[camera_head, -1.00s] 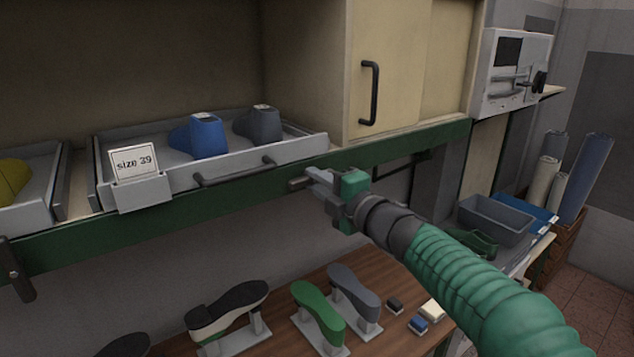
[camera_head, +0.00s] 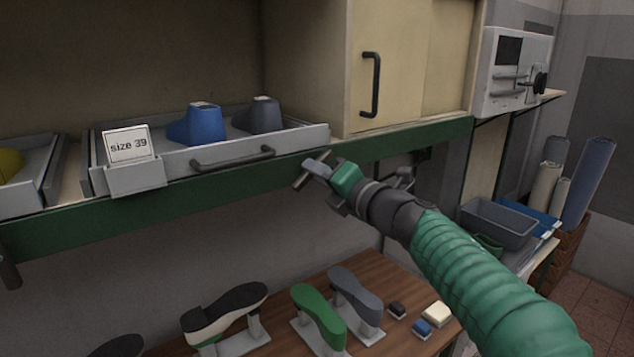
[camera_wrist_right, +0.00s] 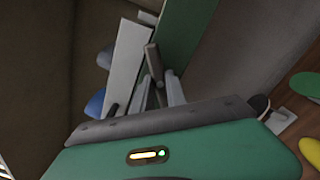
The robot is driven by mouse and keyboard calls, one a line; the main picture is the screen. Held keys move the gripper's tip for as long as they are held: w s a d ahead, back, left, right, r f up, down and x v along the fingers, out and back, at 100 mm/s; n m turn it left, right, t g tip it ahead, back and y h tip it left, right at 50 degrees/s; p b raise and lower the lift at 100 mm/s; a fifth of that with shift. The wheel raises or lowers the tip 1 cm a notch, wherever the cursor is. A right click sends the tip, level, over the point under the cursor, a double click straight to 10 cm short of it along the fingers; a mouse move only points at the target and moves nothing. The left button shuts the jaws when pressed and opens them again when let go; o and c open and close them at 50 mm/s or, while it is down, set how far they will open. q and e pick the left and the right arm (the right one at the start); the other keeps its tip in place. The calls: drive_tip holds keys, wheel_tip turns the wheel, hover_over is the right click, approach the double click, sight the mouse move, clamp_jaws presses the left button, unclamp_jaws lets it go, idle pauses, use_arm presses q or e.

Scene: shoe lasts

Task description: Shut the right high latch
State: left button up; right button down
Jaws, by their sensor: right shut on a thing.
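The right high latch (camera_head: 301,182) is a short grey bar on the front of the green shelf rail (camera_head: 220,191), just below the right end of the size 39 tray (camera_head: 292,146). It stands slanted, one end up to the right. My right gripper (camera_head: 318,170) is shut on it, and its fingers hide the middle of the bar. In the right wrist view, the bar (camera_wrist_right: 153,60) comes out between the fingers of my gripper (camera_wrist_right: 159,90). My left gripper is not in view.
The tray's dark handle (camera_head: 232,159) is left of my gripper. A cabinet door handle (camera_head: 371,85) is above to the right. Another dark latch (camera_head: 10,273) hangs at the far left.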

drive_tip(key=shift+f+n+b, duration=0.2)
drive_tip(key=shift+n+b, duration=1.35)
drive_tip(key=shift+n, duration=1.2)
drive_tip(key=shift+f+n+b, duration=0.2)
drive_tip(key=shift+n+b, duration=1.3)
drive_tip(key=shift+n, duration=1.25)
drive_tip(key=shift+r, duration=0.1)
drive_tip(key=c, duration=1.3)
unclamp_jaws()
drive_tip(key=shift+w+r, duration=0.1)
drive_tip(key=shift+c, duration=0.2)
